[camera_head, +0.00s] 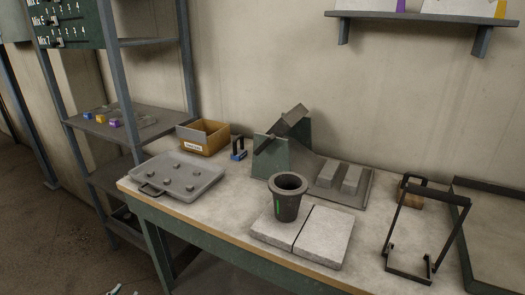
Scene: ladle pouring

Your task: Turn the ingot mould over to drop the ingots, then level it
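The ingot mould (293,115) appears to be the dark grey block held tilted in a green stand (299,134) at the back middle of the bench. A dark bar (265,143) sticks out at its lower left. Its cavities cannot be made out. Two grey ingot-like blocks (351,180) sit side by side on a flat grey tray (325,194) to the right of the stand. Small pale tips at the bottom left edge may be my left gripper (124,291), off the bench; its opening is unclear. My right gripper is not visible.
A dark crucible (288,204) stands on pale slabs (326,236) in front of the stand. A shelf rack stands left.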

